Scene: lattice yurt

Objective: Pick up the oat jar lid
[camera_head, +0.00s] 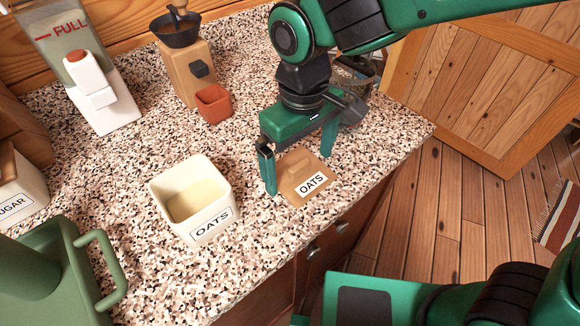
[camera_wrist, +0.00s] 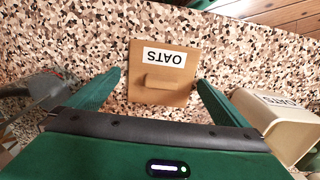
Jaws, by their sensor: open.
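The oat jar lid (camera_head: 297,172) is a square tan wooden plate with a raised bar handle and a white OATS label. It lies flat on the speckled counter, right of the open cream oat jar (camera_head: 192,201). My gripper (camera_head: 299,172) is open above the lid, one finger on each side. In the wrist view the lid (camera_wrist: 161,92) sits ahead, between the spread fingers of my gripper (camera_wrist: 158,85), with nothing held. The handle shows whole there. The jar (camera_wrist: 275,118) stands at the right in that view. I cannot tell whether the fingertips touch the counter.
The speckled counter (camera_head: 130,165) has its front edge just beyond the lid. A red cup (camera_head: 213,104) and a wooden grinder (camera_head: 188,70) stand behind. A white dispenser (camera_head: 101,95), a sugar jar (camera_head: 22,199) and a green jug (camera_head: 60,270) are at the left.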

